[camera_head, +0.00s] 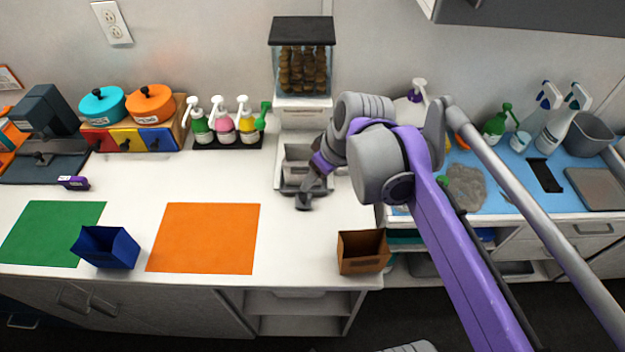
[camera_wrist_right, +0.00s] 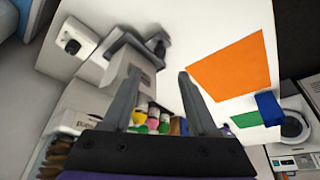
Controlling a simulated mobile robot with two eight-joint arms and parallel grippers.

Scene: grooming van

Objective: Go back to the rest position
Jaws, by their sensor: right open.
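My right arm (camera_head: 440,215), purple and grey, reaches in from the lower right across the counter. My right gripper (camera_head: 306,197) points down just in front of the treat dispenser (camera_head: 303,70), by its grey tray (camera_head: 296,168). In the right wrist view the two fingers of the gripper (camera_wrist_right: 158,88) stand apart. A pale grey block-like part (camera_wrist_right: 131,72) shows beyond the left finger; I cannot tell whether they touch. My left gripper is not in view.
An orange mat (camera_head: 204,238), a green mat (camera_head: 50,232), a blue box (camera_head: 106,248) and a brown box (camera_head: 363,252) are on the white counter. Pump bottles (camera_head: 222,122) stand behind. Spray bottles (camera_head: 562,115) and a grey bin (camera_head: 590,134) stand right.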

